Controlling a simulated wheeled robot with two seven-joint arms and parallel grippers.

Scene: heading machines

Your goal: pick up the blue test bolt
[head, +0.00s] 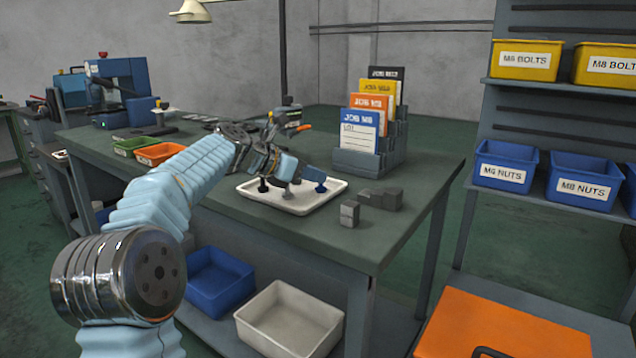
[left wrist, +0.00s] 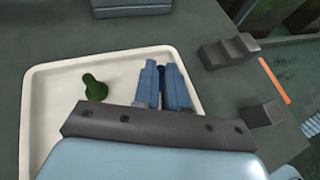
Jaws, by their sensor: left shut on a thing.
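A white tray (head: 334,184) lies on the workbench; its rim also shows in the left wrist view (left wrist: 45,73). My left gripper (head: 315,174) reaches in over the tray from the left, its blue fingers (left wrist: 166,84) shut on the dark blue test bolt (left wrist: 162,71). The fingers hide most of this bolt; in the head view a dark end of it (head: 321,188) shows just below them. I cannot tell whether it touches the tray. A dark green bolt (left wrist: 94,88) is in the tray to the left of the fingers. My right gripper is not in view.
Grey blocks (head: 378,198) lie right of the tray on the workbench (head: 400,228). A rack of job cards (head: 368,140) stands behind them. Green (head: 133,146) and orange (head: 160,153) bins are at the left. Shelves with yellow and blue bins stand at the right.

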